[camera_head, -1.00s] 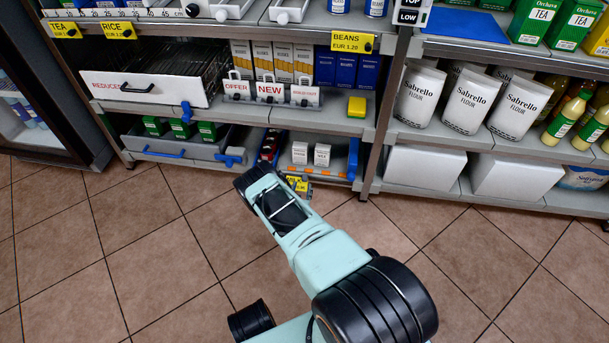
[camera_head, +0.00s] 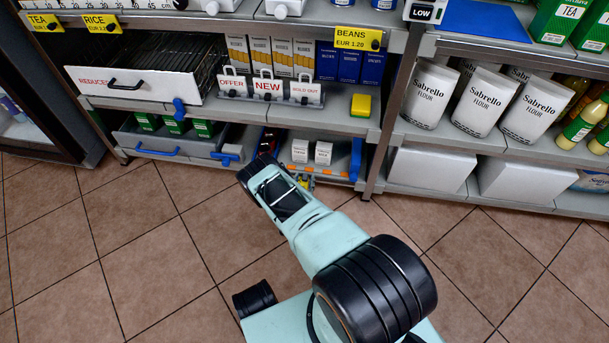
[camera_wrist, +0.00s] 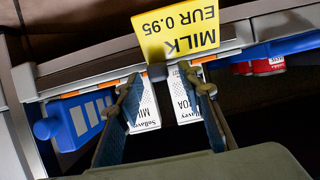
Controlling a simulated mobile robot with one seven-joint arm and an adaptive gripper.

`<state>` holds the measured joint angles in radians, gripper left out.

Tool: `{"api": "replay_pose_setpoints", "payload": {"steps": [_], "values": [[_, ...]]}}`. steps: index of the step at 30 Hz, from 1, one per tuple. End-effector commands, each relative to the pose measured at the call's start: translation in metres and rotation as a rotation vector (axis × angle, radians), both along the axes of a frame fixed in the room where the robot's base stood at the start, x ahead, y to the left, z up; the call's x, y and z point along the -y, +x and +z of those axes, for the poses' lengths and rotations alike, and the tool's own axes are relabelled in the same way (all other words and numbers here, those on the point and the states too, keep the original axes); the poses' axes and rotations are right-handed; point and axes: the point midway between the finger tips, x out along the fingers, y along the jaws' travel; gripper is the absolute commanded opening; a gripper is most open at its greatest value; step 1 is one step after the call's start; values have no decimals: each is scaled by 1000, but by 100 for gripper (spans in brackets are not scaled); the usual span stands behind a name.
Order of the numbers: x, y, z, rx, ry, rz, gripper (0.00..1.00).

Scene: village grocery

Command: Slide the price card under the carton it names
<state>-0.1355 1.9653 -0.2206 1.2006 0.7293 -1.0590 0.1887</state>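The yellow price card (camera_wrist: 178,30) reads MILK EUR 0.95 and appears upside down in the wrist view, at the lower shelf's front rail. Only a small bit of it (camera_head: 306,183) shows in the head view. Two small white cartons stand side by side on that shelf, left (camera_head: 300,150) and right (camera_head: 323,152). They also show behind the rail in the wrist view, one (camera_wrist: 145,108) between my fingers and one (camera_wrist: 184,104) by a finger; their names are not fully legible. My gripper (camera_wrist: 158,76) is open, fingertips apart close to the rail beside the card's lower edge.
A grey tray with blue handles (camera_head: 168,151) and green cartons is left of the white cartons. Red items (camera_wrist: 268,65) stand beside them. The BEANS sign (camera_head: 358,37) hangs higher. The tiled floor in front is free.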

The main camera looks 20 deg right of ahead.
Motion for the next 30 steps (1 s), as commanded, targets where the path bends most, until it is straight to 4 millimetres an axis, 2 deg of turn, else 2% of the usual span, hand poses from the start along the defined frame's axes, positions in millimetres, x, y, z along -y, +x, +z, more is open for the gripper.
{"api": "replay_pose_setpoints", "payload": {"steps": [11, 21, 30], "values": [[0, -1, -1, 0, 0, 0, 35], [0, -1, -1, 0, 0, 0, 0], [0, -1, -1, -1, -1, 0, 0]]}}
